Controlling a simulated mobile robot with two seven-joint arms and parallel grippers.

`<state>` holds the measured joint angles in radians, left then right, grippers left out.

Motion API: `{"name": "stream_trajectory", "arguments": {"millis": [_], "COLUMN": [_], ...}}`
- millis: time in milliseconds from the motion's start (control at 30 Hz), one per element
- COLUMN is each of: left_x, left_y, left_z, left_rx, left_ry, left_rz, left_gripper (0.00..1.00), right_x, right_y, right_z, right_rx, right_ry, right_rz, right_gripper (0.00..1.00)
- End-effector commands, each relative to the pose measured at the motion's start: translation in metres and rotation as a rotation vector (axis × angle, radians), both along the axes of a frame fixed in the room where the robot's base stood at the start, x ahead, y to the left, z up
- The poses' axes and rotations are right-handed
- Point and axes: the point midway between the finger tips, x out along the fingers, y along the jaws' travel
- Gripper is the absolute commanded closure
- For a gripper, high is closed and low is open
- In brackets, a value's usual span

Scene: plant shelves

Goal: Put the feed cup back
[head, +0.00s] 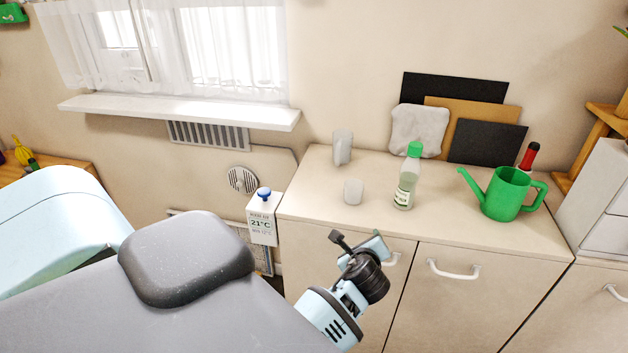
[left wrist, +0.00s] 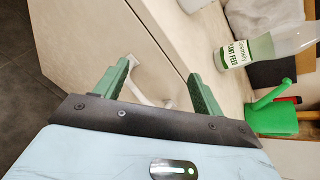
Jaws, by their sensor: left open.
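A small whitish cup (head: 353,191), which looks like the feed cup, stands on the cabinet top (head: 325,200) near its front left. The plant feed bottle (head: 404,182) with a green cap stands upright to its right, apart from it. The bottle also shows in the left wrist view (left wrist: 236,54). A taller translucent vessel (head: 342,147) stands behind the small cup. My left gripper (head: 358,241) is open and empty in front of the cabinet doors, below the cup. Its green fingers (left wrist: 160,75) are spread in the left wrist view, with a door handle beyond them. My right gripper is out of view.
Dark and tan boards (head: 488,142) and a pale pad (head: 420,129) lean on the wall. Door handles (head: 453,270) protrude from the cabinet front. The front middle of the top is clear.

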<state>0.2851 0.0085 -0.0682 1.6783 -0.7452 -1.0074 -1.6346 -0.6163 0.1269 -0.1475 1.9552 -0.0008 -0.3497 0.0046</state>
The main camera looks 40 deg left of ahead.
Motion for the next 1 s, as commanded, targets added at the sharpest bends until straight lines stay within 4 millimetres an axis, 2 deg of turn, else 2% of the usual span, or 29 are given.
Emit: {"name": "stream_trajectory", "arguments": {"millis": [33, 267, 367, 500, 600, 700, 833, 1000], "left_x": [-0.018, -0.099, -0.144, -0.214, -0.257, -0.289, -0.311, -0.315], "left_y": [-0.009, -0.056, -0.076, -0.100, -0.113, -0.121, -0.126, -0.127], "left_z": [-0.015, -0.069, -0.099, -0.136, -0.152, -0.160, -0.163, -0.164], "left_rx": [-0.106, -0.730, -1.013, -1.384, -1.594, -1.741, -1.841, -1.867], "left_ry": [-0.055, -0.274, -0.302, -0.308, -0.309, -0.313, -0.321, -0.324], "left_rz": [0.001, 0.094, 0.197, 0.420, 0.593, 0.740, 0.853, 0.884], "left_gripper": [0.31, 0.31, 0.31, 0.31, 0.31, 0.31, 0.31, 0.31], "right_x": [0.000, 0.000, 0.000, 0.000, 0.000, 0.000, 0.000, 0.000], "right_y": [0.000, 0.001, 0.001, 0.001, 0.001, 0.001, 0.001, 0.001], "right_z": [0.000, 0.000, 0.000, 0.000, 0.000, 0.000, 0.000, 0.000], "right_rx": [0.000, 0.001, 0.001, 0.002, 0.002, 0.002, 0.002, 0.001], "right_ry": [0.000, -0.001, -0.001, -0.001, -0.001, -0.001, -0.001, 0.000], "right_rz": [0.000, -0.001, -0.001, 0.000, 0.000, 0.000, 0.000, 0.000], "right_gripper": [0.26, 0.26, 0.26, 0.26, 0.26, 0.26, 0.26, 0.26]}}
